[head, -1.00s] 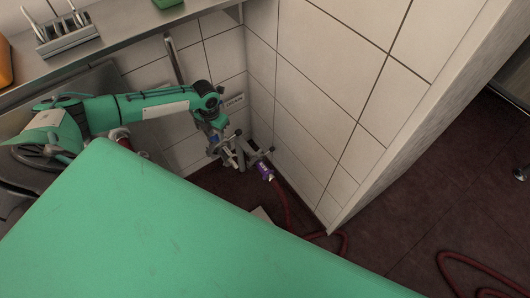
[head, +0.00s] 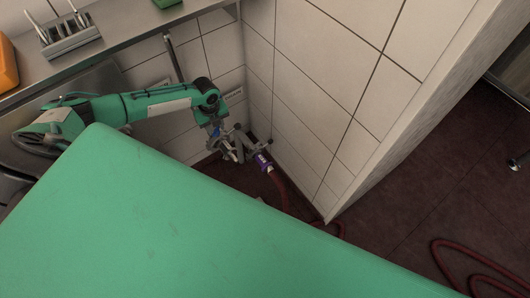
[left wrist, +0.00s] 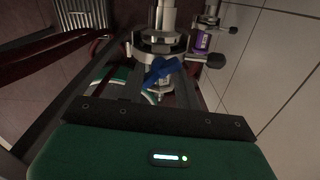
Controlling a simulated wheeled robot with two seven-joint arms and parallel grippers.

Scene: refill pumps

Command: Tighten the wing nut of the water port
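The water port's blue wing nut (left wrist: 160,70) shows in the left wrist view, on a grey metal port (left wrist: 160,42). A small blue spot, probably the same nut, shows beside the gripper in the head view. My left gripper (head: 231,150) is low in the tiled corner in the head view. In the left wrist view its fingers stand apart on either side of the blue nut. Whether either finger touches the nut I cannot tell. My right gripper is in neither view.
A second port with a purple-banded fitting (head: 263,161) and red hose (head: 279,190) is just right of my gripper; the fitting also shows in the left wrist view (left wrist: 203,42). Tiled walls (head: 330,85) close in the corner.

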